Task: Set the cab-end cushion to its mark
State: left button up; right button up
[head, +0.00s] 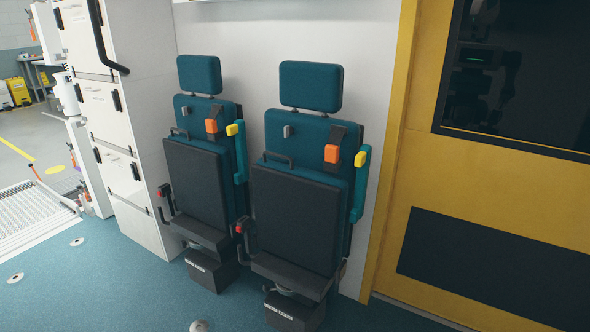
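Two teal and black folding seats stand side by side against the white wall. The right seat (340,190), nearer the yellow panel and farther from the ramp, has a black cushion (295,215) that looks folded up against its backrest. The left seat (239,165) has a similar upright black cushion (193,185). Each seat has a teal headrest and an orange buckle. I cannot make out a distinct mark for the cushion. Neither of my grippers is in view.
A white cabinet (150,120) stands left of the seats. A yellow panel (470,215) with a dark window (520,70) rises at right. A metal ramp (35,215) lies at far left. The blue floor (110,285) before the seats is mostly clear.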

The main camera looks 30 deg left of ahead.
aim_at(300, 211)
jog(key=u, duration=1.85)
jog(key=i, duration=1.9)
jog(key=z, duration=1.2)
